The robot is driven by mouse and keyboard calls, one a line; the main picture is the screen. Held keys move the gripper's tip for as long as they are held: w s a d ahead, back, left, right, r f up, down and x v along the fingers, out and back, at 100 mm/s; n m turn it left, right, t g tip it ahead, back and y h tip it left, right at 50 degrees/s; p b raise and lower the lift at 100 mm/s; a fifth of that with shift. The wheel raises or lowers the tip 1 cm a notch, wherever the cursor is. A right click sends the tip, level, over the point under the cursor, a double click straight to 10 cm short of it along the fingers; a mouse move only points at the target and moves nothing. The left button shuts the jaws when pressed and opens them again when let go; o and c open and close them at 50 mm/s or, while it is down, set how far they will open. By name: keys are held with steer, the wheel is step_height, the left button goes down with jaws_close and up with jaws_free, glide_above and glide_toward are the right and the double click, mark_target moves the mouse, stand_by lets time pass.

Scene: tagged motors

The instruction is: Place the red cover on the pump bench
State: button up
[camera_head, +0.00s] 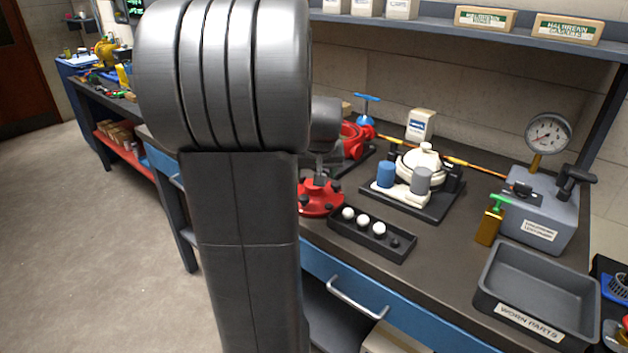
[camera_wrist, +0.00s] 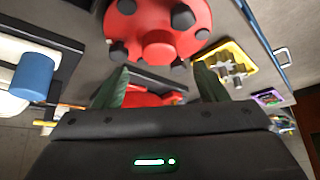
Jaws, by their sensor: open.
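The red cover (camera_head: 320,197) is a round red disc with dark knobs around its rim, lying on the dark bench top (camera_head: 445,240). My arm hides its left part in the head view. It also shows at the top of the wrist view (camera_wrist: 183,43), cut off by the frame edge. My gripper (camera_head: 320,178) is just above the cover's middle. In the wrist view its two green-tinted fingers (camera_wrist: 162,76) stand apart with nothing held. I cannot tell whether they touch the cover. A red pump body (camera_head: 354,141) with a blue handwheel stands behind.
A black tray (camera_head: 395,252) with white balls lies in front of the cover. A white pump unit (camera_head: 422,165) stands to the right. Farther right are a gauge box (camera_head: 540,218), an oil bottle (camera_head: 489,225) and a worn parts bin (camera_head: 540,315). A shelf (camera_head: 420,30) overhangs the back.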

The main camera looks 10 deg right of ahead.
mark_target(314, 191)
steer(key=v, duration=0.5)
steer(key=x, duration=1.1)
steer(key=shift+w+f, duration=0.15)
steer(key=shift+f, duration=0.2)
steer(key=shift+w, duration=0.15)
steer(key=shift+r, duration=1.55)
